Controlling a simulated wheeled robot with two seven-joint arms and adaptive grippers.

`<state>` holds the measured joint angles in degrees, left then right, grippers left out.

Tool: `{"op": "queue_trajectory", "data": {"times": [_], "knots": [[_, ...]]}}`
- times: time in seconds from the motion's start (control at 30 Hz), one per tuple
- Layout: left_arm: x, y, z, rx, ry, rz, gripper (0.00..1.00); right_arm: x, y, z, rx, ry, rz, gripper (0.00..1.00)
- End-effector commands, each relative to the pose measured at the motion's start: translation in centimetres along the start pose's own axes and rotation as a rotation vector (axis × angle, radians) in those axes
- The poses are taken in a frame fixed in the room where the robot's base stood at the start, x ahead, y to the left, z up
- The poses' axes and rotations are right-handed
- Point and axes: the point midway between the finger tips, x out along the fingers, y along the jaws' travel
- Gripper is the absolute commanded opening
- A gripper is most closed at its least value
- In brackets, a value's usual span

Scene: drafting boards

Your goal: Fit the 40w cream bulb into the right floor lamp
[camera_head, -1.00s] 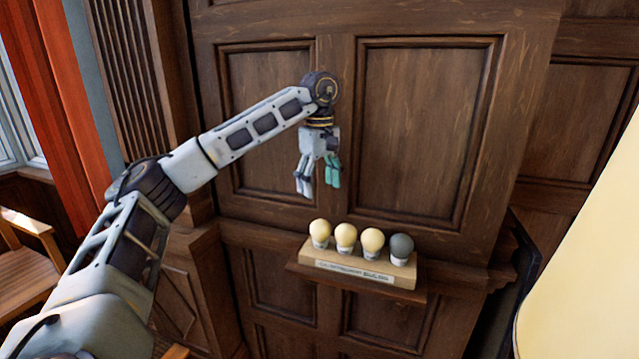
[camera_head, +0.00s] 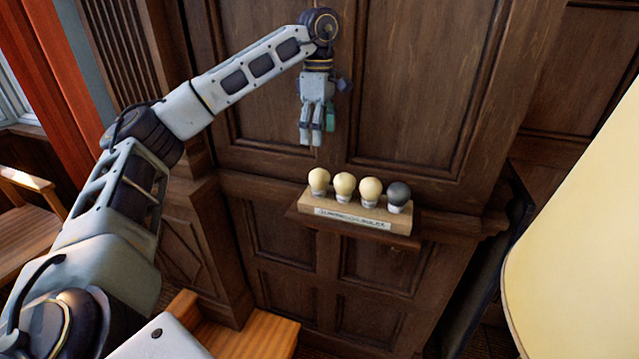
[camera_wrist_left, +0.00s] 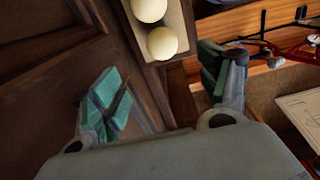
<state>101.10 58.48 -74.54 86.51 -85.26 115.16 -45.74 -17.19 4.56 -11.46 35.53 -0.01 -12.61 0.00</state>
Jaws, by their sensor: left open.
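Three cream bulbs, a left one (camera_head: 319,181), a middle one (camera_head: 344,186) and a right one (camera_head: 370,191), stand upright in a row with a dark grey bulb (camera_head: 398,195) at the right end. I cannot tell which cream bulb is 40w. My left gripper (camera_head: 317,140) is open and empty, pointing down just above and behind the left cream bulb. In the left wrist view, two cream bulbs (camera_wrist_left: 161,43) show at the top, beyond and between the open fingers (camera_wrist_left: 165,95). A large cream lampshade (camera_head: 580,240) fills the right edge; its socket is hidden. My right gripper is out of view.
The bulbs stand on a wooden holder (camera_head: 388,224) with a label (camera_head: 352,218), on a narrow ledge of the panelled wall (camera_head: 430,90). A wooden seat (camera_head: 240,335) is at the bottom, and a wooden chair (camera_head: 25,230) at the left.

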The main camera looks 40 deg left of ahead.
Motion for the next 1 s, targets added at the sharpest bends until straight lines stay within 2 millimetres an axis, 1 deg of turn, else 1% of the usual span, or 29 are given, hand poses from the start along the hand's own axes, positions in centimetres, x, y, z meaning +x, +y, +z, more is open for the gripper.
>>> {"op": "queue_trajectory", "data": {"times": [0.1,0.2,0.67,0.87,1.0], "knots": [[0.0,0.0,0.0,-0.066,0.000,0.000,0.76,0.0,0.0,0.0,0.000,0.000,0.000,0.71],[0.0,0.0,0.0,-0.096,0.000,0.000,0.76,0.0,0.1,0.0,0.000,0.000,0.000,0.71],[0.1,0.0,0.0,-0.105,0.000,0.000,0.76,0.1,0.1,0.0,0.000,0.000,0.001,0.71],[1.1,0.0,0.0,-0.105,0.001,-0.001,0.76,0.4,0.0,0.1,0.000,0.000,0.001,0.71],[2.1,0.0,0.0,-0.104,0.000,-0.002,0.76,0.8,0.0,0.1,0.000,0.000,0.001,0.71]]}}
